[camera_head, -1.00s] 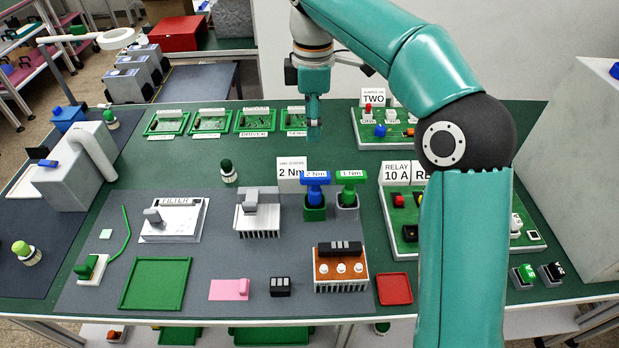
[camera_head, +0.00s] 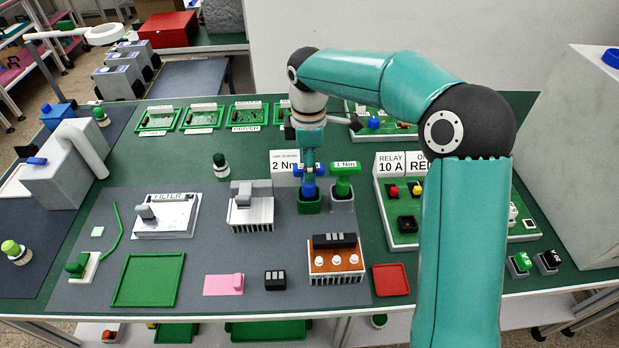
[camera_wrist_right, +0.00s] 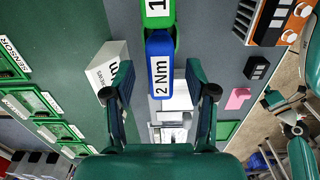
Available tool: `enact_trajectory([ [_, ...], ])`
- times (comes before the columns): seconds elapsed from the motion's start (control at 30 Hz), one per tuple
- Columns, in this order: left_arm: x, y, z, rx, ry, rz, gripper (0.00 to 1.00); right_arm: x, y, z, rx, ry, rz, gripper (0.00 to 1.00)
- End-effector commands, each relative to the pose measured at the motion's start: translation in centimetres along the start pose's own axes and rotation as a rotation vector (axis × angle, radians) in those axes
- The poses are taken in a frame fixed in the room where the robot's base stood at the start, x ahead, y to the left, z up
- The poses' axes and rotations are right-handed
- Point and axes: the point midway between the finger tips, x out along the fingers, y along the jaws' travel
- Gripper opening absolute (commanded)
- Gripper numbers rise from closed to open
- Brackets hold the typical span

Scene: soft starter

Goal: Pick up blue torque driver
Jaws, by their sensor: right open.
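The blue torque driver (camera_head: 308,190), labelled 2 Nm, stands upright in a green holder (camera_head: 309,207) near the middle of the bench. Its blue T-shaped handle (camera_wrist_right: 160,90) shows in the right wrist view. My right gripper (camera_head: 309,170) is right above the driver, pointing down, and partly hides its handle. In the right wrist view its two fingers (camera_wrist_right: 160,70) are apart, one on each side of the blue handle, with gaps on both sides. A green 1 Nm driver (camera_head: 343,180) stands just to the right in a grey holder. My left gripper is out of view.
A white sign marked 2 Nm (camera_head: 283,163) stands close behind the blue driver. A relay board (camera_head: 405,239) lies to the right, and a finned heatsink block (camera_head: 250,210) to the left. An orange finned block (camera_head: 337,262) is in front.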

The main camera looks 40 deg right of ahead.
Motion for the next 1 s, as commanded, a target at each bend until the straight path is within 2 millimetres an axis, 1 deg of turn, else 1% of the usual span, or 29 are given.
enact_trajectory([
  [0.03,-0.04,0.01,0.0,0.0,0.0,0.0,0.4,0.68,-0.06,0.04,0.0,-0.002,-0.002,0.56],
  [0.13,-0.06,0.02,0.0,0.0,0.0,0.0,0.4,1.47,-0.05,0.03,0.001,-0.001,0.0,0.56],
  [0.37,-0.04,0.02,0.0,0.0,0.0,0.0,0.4,1.66,-0.02,0.03,0.001,0.0,0.001,0.56],
  [0.4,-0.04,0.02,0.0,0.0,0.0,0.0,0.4,1.65,-0.02,0.03,0.001,0.0,0.001,0.53],
  [0.47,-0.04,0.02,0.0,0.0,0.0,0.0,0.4,1.64,-0.02,0.03,0.001,0.0,0.001,0.43],
  [0.7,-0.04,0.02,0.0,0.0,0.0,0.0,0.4,1.61,-0.02,0.02,0.001,0.001,0.001,0.03],
  [0.73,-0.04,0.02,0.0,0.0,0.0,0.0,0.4,1.61,-0.02,0.02,0.001,0.001,0.001,0.0],
  [1.0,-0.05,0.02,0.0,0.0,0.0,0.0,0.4,1.53,-0.01,-0.01,0.001,0.001,0.002,0.0],
])
